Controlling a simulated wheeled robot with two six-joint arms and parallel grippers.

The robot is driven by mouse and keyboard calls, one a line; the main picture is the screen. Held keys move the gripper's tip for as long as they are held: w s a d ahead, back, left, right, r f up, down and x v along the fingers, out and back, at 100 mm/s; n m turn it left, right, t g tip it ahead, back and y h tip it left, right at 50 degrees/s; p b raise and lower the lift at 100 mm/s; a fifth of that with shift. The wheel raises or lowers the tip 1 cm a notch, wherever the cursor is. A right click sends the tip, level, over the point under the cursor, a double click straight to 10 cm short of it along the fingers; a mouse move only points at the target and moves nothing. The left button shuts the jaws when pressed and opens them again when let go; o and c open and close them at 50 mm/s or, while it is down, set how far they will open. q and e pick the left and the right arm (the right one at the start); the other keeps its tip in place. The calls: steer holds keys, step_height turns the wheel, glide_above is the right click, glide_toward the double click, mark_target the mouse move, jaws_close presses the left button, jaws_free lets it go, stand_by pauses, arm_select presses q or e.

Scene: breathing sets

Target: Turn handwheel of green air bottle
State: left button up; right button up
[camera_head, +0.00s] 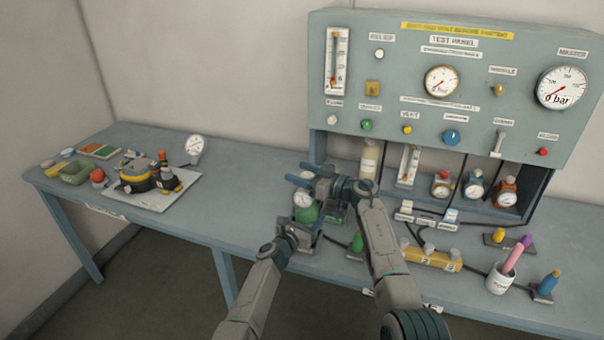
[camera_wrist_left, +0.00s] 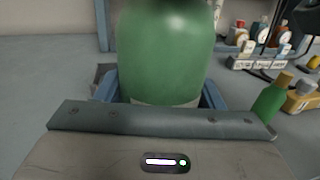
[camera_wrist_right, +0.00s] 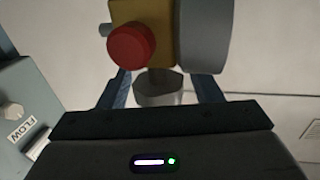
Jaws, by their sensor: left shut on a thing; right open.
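The green air bottle (camera_head: 306,214) stands near the table's front edge, partly covered by my arms. My left gripper (camera_head: 302,230) is shut on its body; the left wrist view shows the green bottle (camera_wrist_left: 166,55) between the blue fingers. A round white gauge (camera_head: 303,199) sits at its top. My right gripper (camera_head: 303,175) is open at the bottle's top, coming from the right. The right wrist view shows a yellow block (camera_wrist_right: 150,22), a red knob (camera_wrist_right: 131,47), a grey round body (camera_wrist_right: 205,35) and a silver faceted knob (camera_wrist_right: 158,88), seemingly the handwheel, between the fingers. Contact is unclear.
The test panel (camera_head: 480,60) rises behind, with small gauges in its lower bay. A white tray (camera_head: 150,197) with a regulator lies left. The table between is clear.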

steer(key=c, duration=1)
steer(key=shift+t, duration=0.4)
steer(key=m+t+h, duration=0.1)
steer(key=h, duration=0.1)
steer(key=m+t+h, duration=0.1)
steer(key=m+t, duration=0.1)
steer(key=shift+w+d+f+m+h, duration=0.1)
steer(key=shift+w+d+m+h, duration=0.05)
steer(key=shift+m+h, duration=0.2)
steer(key=shift+w+d+m+t+h, duration=0.1)
steer(key=shift+m+t+h, duration=0.5)
steer(key=shift+h, duration=0.2)
steer(key=shift+w+d+m+t+h, duration=0.1)
steer(key=shift+m+t+h, duration=0.35)
steer(key=shift+t+h, duration=0.3)
steer(key=shift+h, duration=0.3)
steer(key=o, duration=1)
